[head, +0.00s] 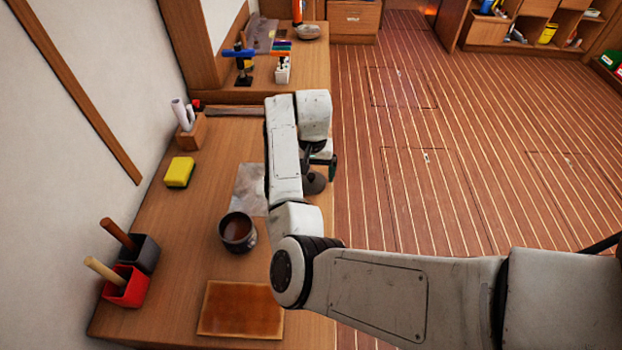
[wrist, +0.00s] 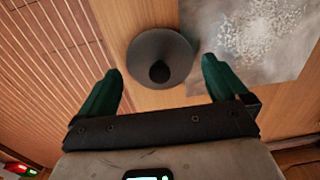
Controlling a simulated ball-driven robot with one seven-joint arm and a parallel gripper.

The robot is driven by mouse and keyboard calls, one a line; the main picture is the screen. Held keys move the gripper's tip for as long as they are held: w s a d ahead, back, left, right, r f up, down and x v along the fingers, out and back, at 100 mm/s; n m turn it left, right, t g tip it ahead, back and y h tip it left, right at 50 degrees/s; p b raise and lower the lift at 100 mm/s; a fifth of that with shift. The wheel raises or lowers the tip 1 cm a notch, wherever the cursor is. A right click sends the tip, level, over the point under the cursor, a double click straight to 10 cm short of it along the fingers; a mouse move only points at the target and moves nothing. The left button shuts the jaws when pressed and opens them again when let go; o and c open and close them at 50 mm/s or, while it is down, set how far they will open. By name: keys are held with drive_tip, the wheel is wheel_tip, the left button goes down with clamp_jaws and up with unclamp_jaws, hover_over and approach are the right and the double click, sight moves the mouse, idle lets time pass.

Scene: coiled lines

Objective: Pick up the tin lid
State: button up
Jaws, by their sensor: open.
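The tin lid (wrist: 160,52) is a dark grey disc with a black knob, lying on the wooden counter near its edge. In the wrist view it sits between and just beyond my gripper's green fingertips. My gripper (wrist: 159,83) is open, with nothing between the fingers. In the head view the lid (head: 315,183) is partly hidden behind my arm, close to the counter's right edge, and only part of my gripper (head: 325,160) shows above it.
A grey speckled sheet (wrist: 245,40) lies beside the lid. On the counter stand a dark mug of brown liquid (head: 237,232), a yellow sponge (head: 180,172), a brown board (head: 241,309), a red holder (head: 126,289) and a dark holder (head: 143,254). The plank floor (head: 440,150) is open at right.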

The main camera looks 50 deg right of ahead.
drive_tip(key=shift+f, duration=0.8)
drive_tip(key=shift+c, duration=0.3)
drive_tip(key=c, duration=0.7)
drive_tip(key=shift+c, duration=0.3)
drive_tip(key=shift+r, duration=0.15)
